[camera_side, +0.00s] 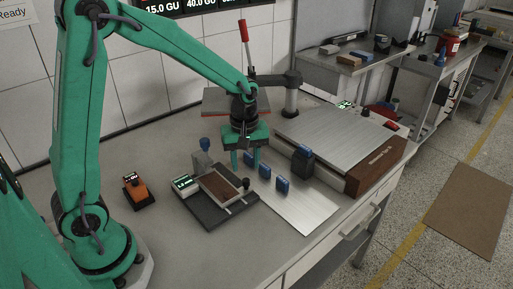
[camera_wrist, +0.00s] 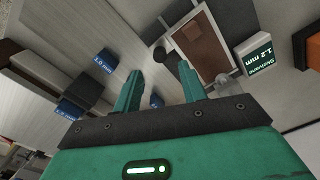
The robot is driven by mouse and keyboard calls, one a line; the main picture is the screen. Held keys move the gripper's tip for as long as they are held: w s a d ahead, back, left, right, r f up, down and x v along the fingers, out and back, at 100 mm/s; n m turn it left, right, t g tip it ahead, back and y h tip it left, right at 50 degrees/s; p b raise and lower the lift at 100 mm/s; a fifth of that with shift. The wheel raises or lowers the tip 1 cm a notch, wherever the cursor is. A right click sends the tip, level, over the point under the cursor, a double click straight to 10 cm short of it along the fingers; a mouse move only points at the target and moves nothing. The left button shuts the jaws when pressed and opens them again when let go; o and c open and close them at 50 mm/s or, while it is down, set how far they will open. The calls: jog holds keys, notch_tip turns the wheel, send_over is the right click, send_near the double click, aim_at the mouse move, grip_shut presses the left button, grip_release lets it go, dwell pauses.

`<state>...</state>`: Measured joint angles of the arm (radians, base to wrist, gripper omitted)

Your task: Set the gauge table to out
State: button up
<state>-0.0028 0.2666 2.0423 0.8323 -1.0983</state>
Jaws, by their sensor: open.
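The gauge table appears to be the framed brown plate (camera_side: 220,188) on a dark base (camera_side: 208,216) at the middle of the bench. The brown plate also shows in the wrist view (camera_wrist: 202,47). A small dark knob (camera_side: 246,184) stands at its right corner. A white-and-green display (camera_side: 185,184) sits at its left, reading 1.2 mm in the wrist view (camera_wrist: 259,52). My gripper (camera_side: 244,161) points down, open and empty, above the bench just behind the gauge table. In the wrist view its fingers (camera_wrist: 162,80) are apart, with the knob beyond them.
A large metal plate on a wooden-fronted unit (camera_side: 340,135) is at right. A red-handled lever (camera_side: 244,45) rises behind my gripper. An orange device (camera_side: 137,188) lies left. The front bench is clear.

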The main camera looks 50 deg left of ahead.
aim_at(246, 179)
jog(key=shift+f, duration=2.8)
grip_shut()
